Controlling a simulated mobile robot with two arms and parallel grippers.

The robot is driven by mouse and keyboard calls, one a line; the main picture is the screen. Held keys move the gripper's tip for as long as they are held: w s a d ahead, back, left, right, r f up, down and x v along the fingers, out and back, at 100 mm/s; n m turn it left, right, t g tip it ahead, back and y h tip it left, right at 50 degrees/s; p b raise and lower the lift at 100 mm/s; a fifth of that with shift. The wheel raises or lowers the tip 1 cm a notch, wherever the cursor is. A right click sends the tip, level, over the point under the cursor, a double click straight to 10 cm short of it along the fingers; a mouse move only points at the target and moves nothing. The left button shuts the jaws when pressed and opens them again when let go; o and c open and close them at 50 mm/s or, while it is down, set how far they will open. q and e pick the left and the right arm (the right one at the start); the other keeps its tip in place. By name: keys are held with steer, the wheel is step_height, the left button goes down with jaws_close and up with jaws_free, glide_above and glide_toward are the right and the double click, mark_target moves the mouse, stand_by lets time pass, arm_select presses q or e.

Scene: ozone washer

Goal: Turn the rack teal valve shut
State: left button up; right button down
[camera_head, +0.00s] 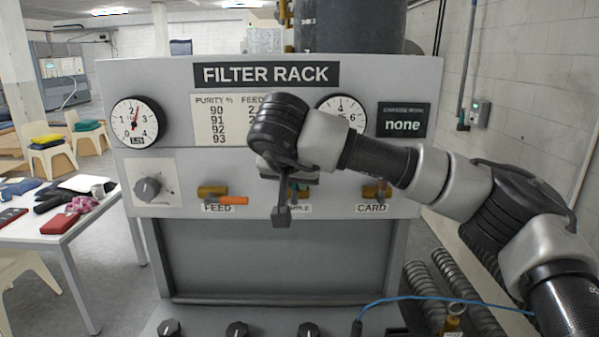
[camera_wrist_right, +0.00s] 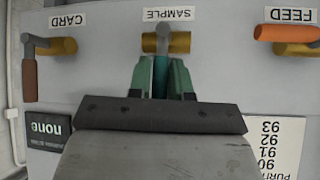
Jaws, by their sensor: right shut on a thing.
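The teal valve handle (camera_wrist_right: 161,70) belongs to the middle valve, labelled SAMPLE (camera_wrist_right: 168,14). In the right wrist view, which is upside down, the handle stands across its brass body (camera_wrist_right: 180,42), pointing away from the label, so upward on the rack. My right gripper (camera_wrist_right: 161,80) is shut on this handle, with a finger on each side. In the head view my right gripper (camera_head: 281,212) and wrist hide most of the SAMPLE valve and part of its label. My left gripper is not in view.
The FEED valve's orange handle (camera_head: 234,200) lies sideways along its body. The CARD valve's brown handle (camera_head: 381,187) points up. A table (camera_head: 60,240) stands left.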

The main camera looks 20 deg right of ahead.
steer(key=shift+a+f, duration=0.15)
stand_by(0.5)
steer(key=c, duration=1)
jaws_free()
steer(key=shift+c, duration=0.2)
steer(key=shift+r, duration=0.2)
steer(key=shift+s+a+r+b, duration=0.2)
steer(key=shift+s+r+b, duration=0.05)
steer(key=shift+s+b, duration=0.05)
steer(key=b+v, duration=0.3)
steer(key=v, duration=0.6)
steer(key=shift+s+a+r, duration=0.15)
steer(key=shift+a+r, duration=0.15)
